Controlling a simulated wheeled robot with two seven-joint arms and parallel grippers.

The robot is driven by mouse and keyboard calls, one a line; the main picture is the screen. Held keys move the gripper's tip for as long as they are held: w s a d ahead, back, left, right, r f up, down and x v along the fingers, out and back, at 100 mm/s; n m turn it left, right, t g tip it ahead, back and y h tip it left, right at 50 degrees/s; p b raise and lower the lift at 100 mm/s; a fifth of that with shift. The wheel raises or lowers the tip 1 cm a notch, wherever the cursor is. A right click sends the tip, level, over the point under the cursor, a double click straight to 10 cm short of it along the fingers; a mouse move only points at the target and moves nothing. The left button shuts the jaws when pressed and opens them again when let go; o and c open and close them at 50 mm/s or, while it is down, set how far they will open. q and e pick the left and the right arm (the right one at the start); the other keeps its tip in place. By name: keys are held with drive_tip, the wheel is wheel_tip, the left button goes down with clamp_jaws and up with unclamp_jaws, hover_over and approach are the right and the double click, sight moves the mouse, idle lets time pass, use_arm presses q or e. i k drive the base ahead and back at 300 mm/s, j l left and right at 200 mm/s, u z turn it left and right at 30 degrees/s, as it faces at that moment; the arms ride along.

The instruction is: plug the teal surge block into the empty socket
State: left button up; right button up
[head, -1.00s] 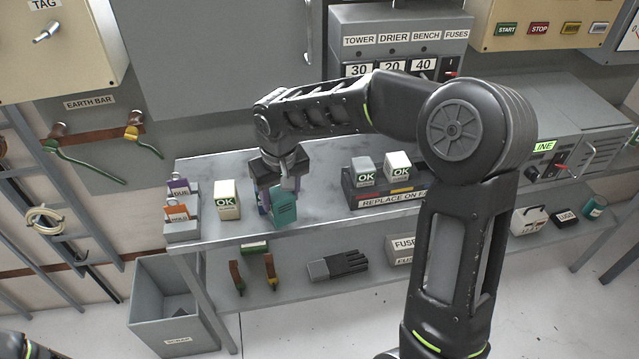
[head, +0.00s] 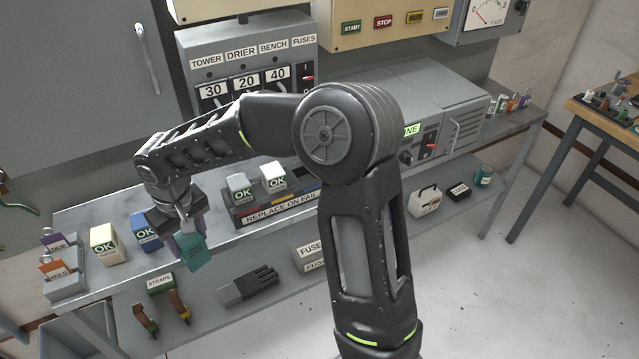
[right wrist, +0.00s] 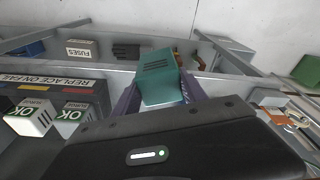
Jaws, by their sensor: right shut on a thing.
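My right gripper (head: 183,232) is shut on the teal surge block (head: 193,254), held tilted by the bench's front edge. In the right wrist view the teal block (right wrist: 160,75) sits between the purple fingers (right wrist: 160,97). The grey rack (head: 270,217) marked REPLACE ON FAIL stands to the right of the gripper. It bears a grey OK block (head: 240,187) and a cream OK block (head: 274,177). My right arm hides the rack's right end, and I cannot make out the empty socket. My left gripper is out of view.
A cream OK block (head: 104,244) and a blue OK block (head: 146,231) stand on the bench at left, beside a holder with DUE (head: 57,240) and HOLD (head: 56,268) tags. A black glove (head: 250,285) lies on the lower shelf. A fuse panel (head: 247,65) stands behind.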

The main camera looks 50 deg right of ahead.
sight(302, 186)
drive_tip(key=k+l, duration=0.2)
drive_tip(key=l, duration=0.2)
drive_tip(key=k+l, duration=0.45)
drive_tip(key=l, duration=0.3)
